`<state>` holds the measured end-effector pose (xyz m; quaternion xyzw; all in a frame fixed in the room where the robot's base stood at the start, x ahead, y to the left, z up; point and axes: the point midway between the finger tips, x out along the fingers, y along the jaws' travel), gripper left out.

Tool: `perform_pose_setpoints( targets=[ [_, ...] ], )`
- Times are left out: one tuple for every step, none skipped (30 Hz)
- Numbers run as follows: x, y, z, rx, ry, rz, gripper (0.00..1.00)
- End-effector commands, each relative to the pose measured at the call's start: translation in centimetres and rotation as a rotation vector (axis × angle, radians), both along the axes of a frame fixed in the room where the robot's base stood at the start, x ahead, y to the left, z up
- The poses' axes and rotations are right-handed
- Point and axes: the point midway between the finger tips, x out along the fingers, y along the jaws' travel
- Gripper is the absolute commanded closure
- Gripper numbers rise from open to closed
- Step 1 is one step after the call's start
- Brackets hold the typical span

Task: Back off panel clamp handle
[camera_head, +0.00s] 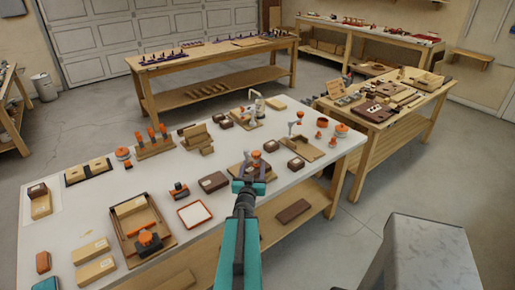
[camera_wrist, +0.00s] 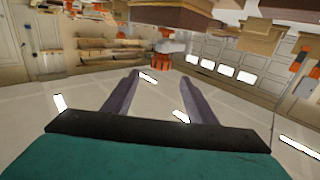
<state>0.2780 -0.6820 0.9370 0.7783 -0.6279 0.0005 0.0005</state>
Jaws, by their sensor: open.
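My gripper (camera_head: 249,168) is over the near right part of the white-topped bench, its two dark fingers spread and nothing between them. In the wrist view the fingers (camera_wrist: 163,82) point at an orange piece (camera_wrist: 161,62) with a grey part beside it, just beyond the tips. In the head view an orange knob (camera_head: 256,155) stands on a wooden block right behind the fingers, partly hidden by them. It looks like the panel clamp's handle, but I cannot be sure. Contact with the fingers is not visible.
A grey clamp with an orange knob (camera_head: 300,115) stands on a board farther right. A pale upright clamp (camera_head: 258,104) is at the back. Dark blocks (camera_head: 213,182) lie close by on the left. An open wooden box (camera_head: 123,241) is at the front left.

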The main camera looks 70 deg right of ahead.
Motion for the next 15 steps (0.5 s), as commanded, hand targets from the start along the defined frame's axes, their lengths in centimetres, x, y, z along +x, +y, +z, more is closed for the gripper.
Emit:
perform_pose_setpoints(
  targets=[
    [0.04,-0.02,-0.08,0.000,0.000,0.000,0.48],
    [0.04,-0.04,-0.10,0.000,0.000,0.000,0.48],
    [0.05,-0.08,-0.14,0.000,0.000,0.000,0.48],
    [0.05,-0.12,-0.17,0.000,0.000,-0.001,0.48],
    [0.06,-0.16,-0.20,0.000,0.000,-0.001,0.48],
    [0.06,-0.23,-0.24,-0.001,0.000,-0.002,0.48],
    [0.06,-0.28,-0.26,-0.001,0.000,-0.002,0.48],
    [0.08,-0.35,-0.28,-0.001,0.000,-0.003,0.48],
    [0.09,-0.45,-0.30,-0.002,0.000,-0.003,0.48],
    [0.10,-0.52,-0.31,-0.002,0.000,-0.004,0.48],
    [0.12,-0.60,-0.34,-0.002,0.000,-0.004,0.48],
    [0.14,-0.70,-0.39,-0.001,0.001,-0.005,0.48],
    [0.15,-0.78,-0.43,-0.001,0.001,-0.005,0.48],
    [0.15,-0.86,-0.45,-0.001,0.001,-0.006,0.48],
    [0.17,-0.96,-0.47,-0.001,0.000,-0.007,0.48]
  ],
)
